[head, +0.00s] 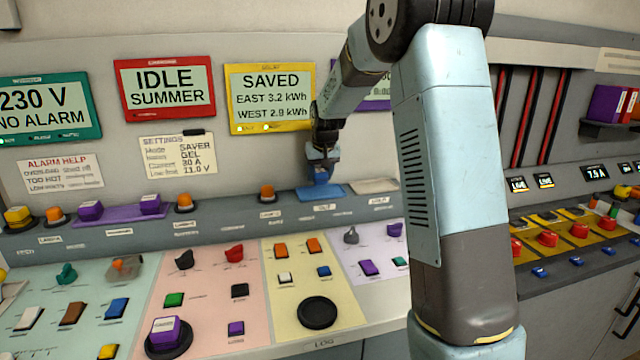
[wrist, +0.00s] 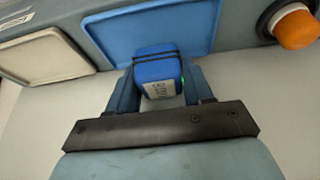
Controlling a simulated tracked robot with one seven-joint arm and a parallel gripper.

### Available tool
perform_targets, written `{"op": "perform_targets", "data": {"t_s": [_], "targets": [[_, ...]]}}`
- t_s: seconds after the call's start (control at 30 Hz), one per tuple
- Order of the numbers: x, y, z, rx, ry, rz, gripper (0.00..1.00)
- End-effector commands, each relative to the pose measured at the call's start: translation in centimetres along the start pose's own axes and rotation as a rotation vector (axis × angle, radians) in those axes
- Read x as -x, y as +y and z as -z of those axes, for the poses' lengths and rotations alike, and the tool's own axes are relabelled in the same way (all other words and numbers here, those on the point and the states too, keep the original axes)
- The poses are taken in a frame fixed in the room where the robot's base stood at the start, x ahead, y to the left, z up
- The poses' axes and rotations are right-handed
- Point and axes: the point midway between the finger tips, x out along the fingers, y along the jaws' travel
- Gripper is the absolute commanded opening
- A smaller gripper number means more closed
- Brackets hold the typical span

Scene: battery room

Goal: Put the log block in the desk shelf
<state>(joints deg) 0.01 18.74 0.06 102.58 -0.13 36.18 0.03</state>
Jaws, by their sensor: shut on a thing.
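My gripper (head: 321,165) is shut on a blue block (wrist: 157,70) with a dark band and a white label too blurred to read surely; I take it for the log block. In the wrist view the block sits between both fingers (wrist: 157,92). In the head view the gripper is over the blue tray (head: 322,193) on the sloped console ledge, and the block is hard to tell apart from the fingers. Whether the block touches the tray, I cannot tell.
A beige tray (head: 374,186) lies right of the blue one. An orange button (head: 267,190) stands to its left. A purple tray (head: 118,217) carries purple blocks. Below are panels with switches and a black round pad (head: 318,312). My arm hides part of the console.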

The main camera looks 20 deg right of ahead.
Motion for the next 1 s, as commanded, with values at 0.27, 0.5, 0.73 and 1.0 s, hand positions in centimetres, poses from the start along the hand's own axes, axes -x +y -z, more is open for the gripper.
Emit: {"op": "perform_targets", "data": {"t_s": [0.27, 0.5, 0.73, 1.0], "targets": [[-3.1, 0.2, -1.1, 0.0, -0.001, 0.0, 0.15], [-3.1, 0.2, -1.1, -0.001, 0.0, 0.0, 0.15], [-3.2, 0.2, -1.2, -0.001, 0.0, 0.0, 0.64], [-3.2, 0.2, -1.2, -0.001, -0.001, 0.0, 0.76]]}}
